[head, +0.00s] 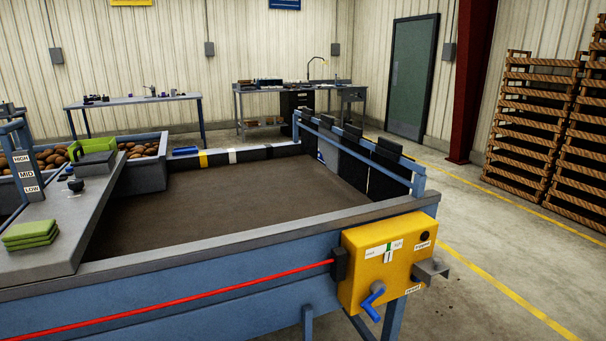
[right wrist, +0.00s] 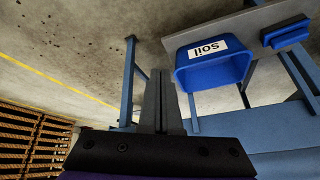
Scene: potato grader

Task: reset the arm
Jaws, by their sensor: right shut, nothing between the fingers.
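A yellow control box (head: 362,259) is fixed to the near right corner of the blue grader in the head view. A blue lever (head: 373,301) hangs on its front, tilted. The box has a small label that seems to read "reset" (head: 413,289), a white and green indicator and a black round spot. A grey bracket (head: 431,270) sticks out from its right side. My right gripper (right wrist: 161,78) shows only in the right wrist view, shut and empty, near a blue bin labelled "soil" (right wrist: 240,70). Neither gripper is in the head view.
A red cable (head: 190,298) runs along the grader's front to the box. The brown belt (head: 220,195) is bare. Potatoes (head: 50,158) and green cloths (head: 30,234) are at the left. Wooden crates (head: 525,130) stand at the right. The floor right of the box is clear.

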